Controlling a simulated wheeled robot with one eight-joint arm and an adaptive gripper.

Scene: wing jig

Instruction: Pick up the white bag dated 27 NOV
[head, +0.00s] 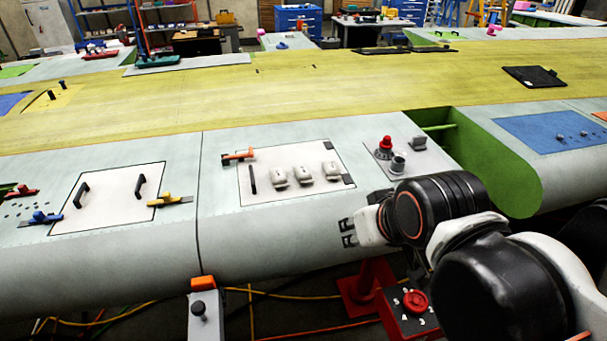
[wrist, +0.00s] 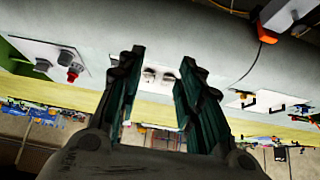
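Three small white bags lie in a row on a white panel (head: 290,200) of the wing: a left one (head: 278,178), a middle one (head: 304,175) and a right one (head: 331,171). Their dates are too small to read, so I cannot tell which is 27 NOV. My gripper (head: 348,232) is in front of and below the panel, apart from the bags. In the wrist view my gripper (wrist: 161,58) is open and empty. Two bags show beyond and between its fingers, one on the left (wrist: 149,75) and one on the right (wrist: 168,77); the fingers may hide the other.
An orange-tipped clamp (head: 238,155) and a black handle (head: 253,180) are on the panel's left side. A plate with a red knob (head: 386,143) is to the right. A green-lined opening (head: 480,165) lies further right. A red stand (head: 408,310) is below the wing.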

